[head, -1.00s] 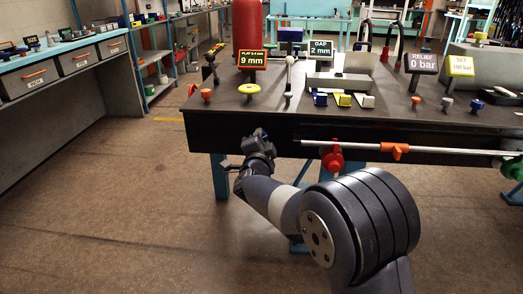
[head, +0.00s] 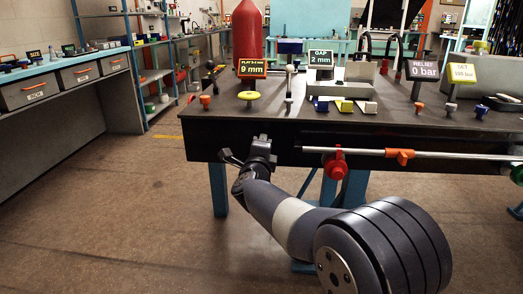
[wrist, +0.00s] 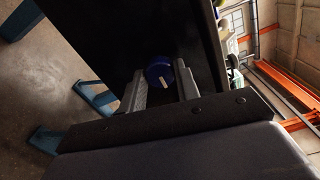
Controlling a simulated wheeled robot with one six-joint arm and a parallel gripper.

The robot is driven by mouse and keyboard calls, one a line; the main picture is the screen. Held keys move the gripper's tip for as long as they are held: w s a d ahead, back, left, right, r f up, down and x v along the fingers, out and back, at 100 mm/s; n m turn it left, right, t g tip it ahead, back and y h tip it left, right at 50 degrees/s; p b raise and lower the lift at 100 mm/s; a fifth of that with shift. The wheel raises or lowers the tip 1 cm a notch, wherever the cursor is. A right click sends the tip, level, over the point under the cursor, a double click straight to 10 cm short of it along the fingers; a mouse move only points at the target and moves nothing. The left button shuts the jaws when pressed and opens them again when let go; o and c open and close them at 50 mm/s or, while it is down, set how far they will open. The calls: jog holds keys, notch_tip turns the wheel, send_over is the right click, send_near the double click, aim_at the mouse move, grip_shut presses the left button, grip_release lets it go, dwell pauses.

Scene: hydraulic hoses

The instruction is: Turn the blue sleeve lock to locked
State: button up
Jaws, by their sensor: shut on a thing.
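The blue sleeve lock (wrist: 155,68) is a round blue knob with a pale mark on its face. It sits against the dark front of the bench in the wrist view. My gripper (wrist: 161,82) has one finger on each side of it and is shut on it. In the head view my gripper (head: 262,146) is at the bench's front face, near its left end. The sleeve lock is hidden there behind my wrist.
The dark bench (head: 400,134) carries several knobs and display signs. To the right, a rod (head: 450,155) with an orange handle (head: 400,156) and a red valve (head: 336,166) runs along its front. The floor at left is clear.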

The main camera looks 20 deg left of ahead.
dwell(0.4)
jog(key=o, duration=1)
jog(key=shift+c, duration=0.2)
jog(key=shift+s, duration=0.1)
jog(key=p+v, duration=0.1)
jog(key=v, duration=0.9)
jog(key=shift+s+p, duration=0.3)
jog(key=shift+p, duration=0.05)
jog(key=b+x, duration=0.1)
jog(key=x, duration=0.9)
jog(key=shift+w+b, duration=0.3)
jog(key=shift+w, duration=0.1)
